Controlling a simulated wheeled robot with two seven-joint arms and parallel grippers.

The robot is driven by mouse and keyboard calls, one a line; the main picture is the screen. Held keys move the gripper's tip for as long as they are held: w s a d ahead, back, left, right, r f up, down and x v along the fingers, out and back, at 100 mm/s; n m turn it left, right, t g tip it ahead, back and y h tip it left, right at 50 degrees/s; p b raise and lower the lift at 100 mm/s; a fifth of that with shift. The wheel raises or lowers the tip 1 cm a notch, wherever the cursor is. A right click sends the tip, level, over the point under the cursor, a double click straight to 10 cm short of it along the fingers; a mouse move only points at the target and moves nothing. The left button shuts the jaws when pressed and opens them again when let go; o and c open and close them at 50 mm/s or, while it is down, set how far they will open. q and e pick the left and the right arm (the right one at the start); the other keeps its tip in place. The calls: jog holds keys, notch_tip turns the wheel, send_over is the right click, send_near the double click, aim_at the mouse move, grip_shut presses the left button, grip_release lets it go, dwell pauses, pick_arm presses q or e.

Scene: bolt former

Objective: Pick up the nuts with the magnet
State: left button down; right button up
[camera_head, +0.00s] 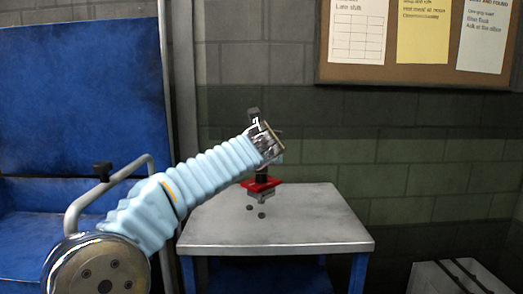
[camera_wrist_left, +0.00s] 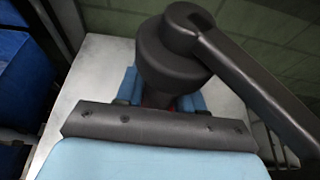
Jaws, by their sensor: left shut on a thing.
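My left gripper (camera_head: 266,165) reaches in from the left above the grey table and is shut on the magnet. The magnet has a red plate (camera_head: 261,184) below a dark post, and the plate hangs level or nearly so above the tabletop. In the left wrist view the magnet's black round handle with a long lever (camera_wrist_left: 180,55) fills the middle, between the light blue finger pads. Small dark nuts (camera_head: 262,215) show just below the plate. A greyish piece (camera_head: 262,196) sits right under the plate; I cannot tell whether it clings there. My right gripper is not in view.
The grey-topped table (camera_head: 320,225) has free room right of the magnet. A blue panelled machine (camera_head: 80,100) with a bent grey rail (camera_head: 78,212) stands at the left. A grey box with dark straps (camera_head: 455,278) is at the lower right. A noticeboard hangs on the wall behind.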

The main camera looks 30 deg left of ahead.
aim_at(262, 177)
pick_arm(q)
jog(key=shift+f, duration=0.35)
jog(key=shift+f+b, duration=1.95)
jog(key=shift+f, duration=0.5)
notch_tip(262, 177, up, 3)
jog(key=p, duration=0.3)
jog(key=shift+r, duration=0.1)
jog(key=shift+r+p, duration=0.5)
jog(key=shift+r, duration=1.9)
